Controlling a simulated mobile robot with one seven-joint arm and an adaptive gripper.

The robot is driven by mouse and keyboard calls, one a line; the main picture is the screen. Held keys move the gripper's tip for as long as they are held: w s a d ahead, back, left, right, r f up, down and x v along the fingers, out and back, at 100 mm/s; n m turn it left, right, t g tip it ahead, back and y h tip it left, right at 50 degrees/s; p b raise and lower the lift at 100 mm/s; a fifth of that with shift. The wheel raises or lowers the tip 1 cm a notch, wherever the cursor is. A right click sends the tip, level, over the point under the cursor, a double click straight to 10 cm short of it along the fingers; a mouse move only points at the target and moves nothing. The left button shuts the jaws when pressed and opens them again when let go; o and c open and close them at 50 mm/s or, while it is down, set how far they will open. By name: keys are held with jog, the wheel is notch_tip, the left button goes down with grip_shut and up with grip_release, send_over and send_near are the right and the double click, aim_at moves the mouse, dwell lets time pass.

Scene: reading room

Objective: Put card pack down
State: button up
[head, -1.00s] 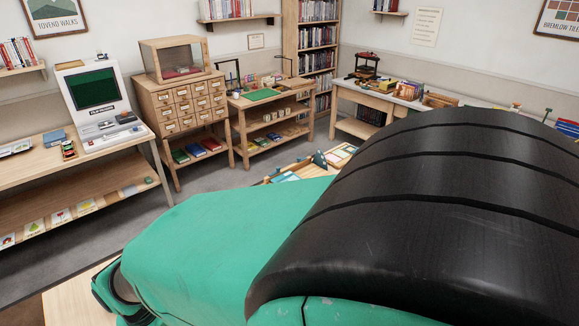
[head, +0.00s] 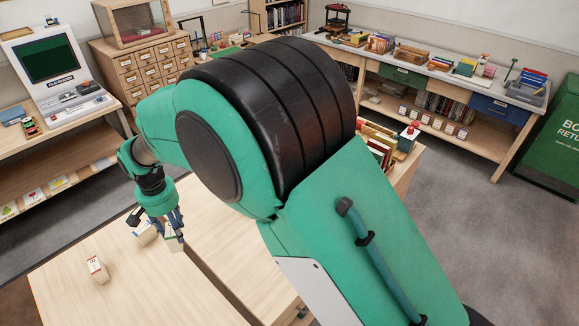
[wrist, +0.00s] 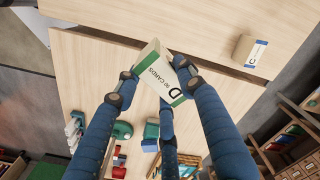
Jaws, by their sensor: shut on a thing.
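My gripper (head: 172,222) is shut on a cream card pack (wrist: 158,73) with a green stripe and the words "30 CARDS". In the wrist view the blue fingers press on the pack from both sides. In the head view the held pack (head: 174,240) hangs below the fingers over a pale wooden table (head: 150,290); its height above the top is hard to tell. A second pack (head: 145,233) stands just left of it. A pack with a red mark (head: 97,268) stands farther left. The wrist view shows a blue-striped pack (wrist: 250,51) on the wood, apart from my fingers.
The tabletop nearer than the packs is bare. A dark gap (wrist: 130,38) divides the wooden surfaces in the wrist view. Left is a bench with a screen terminal (head: 50,70). A long bench with books stands at the back right. A green book-return bin (head: 555,140) is at far right.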

jog(key=w+d+m+p, duration=0.1)
jog(key=w+d, duration=0.3)
jog(key=w, duration=0.5)
jog(key=w+d+m+p, duration=0.15)
jog(key=w+d, duration=0.25)
jog(key=w, duration=0.6)
jog(key=w+d+m, duration=0.2)
jog(key=w+d, duration=0.2)
jog(key=w, duration=0.5)
jog(key=w+d+f+m+p, duration=0.3)
jog(key=w+d, duration=1.3)
jog(key=d, duration=0.3)
jog(key=shift+d+f, duration=0.15)
jog(key=shift+f, duration=2.45)
jog(key=shift+f+n, duration=0.1)
jog(key=shift+n, duration=0.15)
notch_tip(320, 180, down, 6)
jog(key=shift+b, duration=0.4)
